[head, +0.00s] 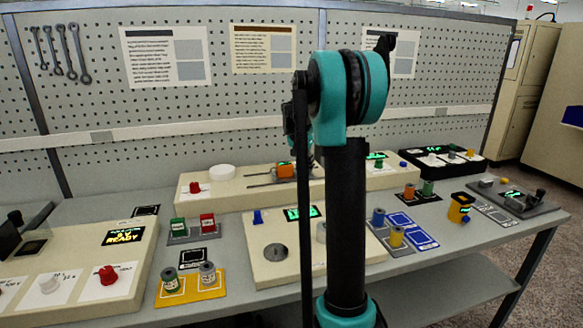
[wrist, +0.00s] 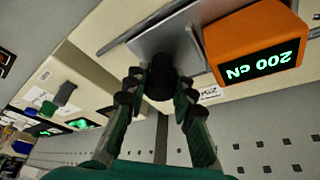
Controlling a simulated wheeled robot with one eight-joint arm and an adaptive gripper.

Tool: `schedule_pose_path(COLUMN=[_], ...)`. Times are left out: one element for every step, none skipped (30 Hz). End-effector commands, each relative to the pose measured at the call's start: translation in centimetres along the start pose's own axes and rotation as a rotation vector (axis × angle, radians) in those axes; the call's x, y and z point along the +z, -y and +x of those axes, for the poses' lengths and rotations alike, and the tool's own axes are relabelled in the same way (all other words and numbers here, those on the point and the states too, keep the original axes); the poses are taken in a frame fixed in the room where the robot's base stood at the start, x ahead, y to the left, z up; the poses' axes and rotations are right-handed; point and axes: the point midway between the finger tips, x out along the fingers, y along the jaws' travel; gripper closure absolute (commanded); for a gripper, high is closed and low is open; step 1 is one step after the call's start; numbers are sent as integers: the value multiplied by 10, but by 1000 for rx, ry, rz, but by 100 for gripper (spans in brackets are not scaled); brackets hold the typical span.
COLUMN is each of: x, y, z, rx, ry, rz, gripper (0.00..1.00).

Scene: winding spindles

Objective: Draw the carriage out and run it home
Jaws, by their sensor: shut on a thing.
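The carriage is a grey plate (wrist: 168,38) with a dark round knob (wrist: 160,76) in the wrist view. My gripper (wrist: 158,92) has a finger on each side of this knob and is shut on it. An orange block (wrist: 257,42) with a lit "200 cN" readout is beside the knob, close to the right finger. In the head view the orange block (head: 285,170) sits by metal rails (head: 268,184) on the long cream console (head: 232,188).
A white disc (head: 222,171) and red knob (head: 196,188) are left on the same console. A front cream console (head: 265,280) has a blue lever (head: 257,216). Spools stand on a yellow tray (head: 192,293). A pegboard (head: 250,110) rises behind the bench.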

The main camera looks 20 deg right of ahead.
Motion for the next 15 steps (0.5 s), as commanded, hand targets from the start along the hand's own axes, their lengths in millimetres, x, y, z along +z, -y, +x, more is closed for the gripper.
schedule_pose_path(x=[-5, -6, -7, -8, -8, -8, -8, -8, -8, -8, -8, -8, -8, -8, -8], y=[-5, -6, -8, -8, -8, -8, -8, -8, -8, -8, -8, -8, -8, -8, -8], z=[2, 2, 3, 3, 3, 3, 3, 3, 3, 3, 3, 3, 3, 3, 3], rx=[1, 0, 0, -1, -1, -1, -1, -1, -1, -1, -1, -1, -1, -1, -1], ry=[-1, -1, -1, -1, -1, -1, -1, -1, -1, -1, -1, -1, -1, -1, -1], rz=[2, 2, 0, 0, -1, -1, -1, -2, -2, -1, -1, -1, -1, -1, -1], gripper=[100, 100, 100, 100, 100, 100, 100, 100, 100, 100, 100, 100, 72, 69, 64])
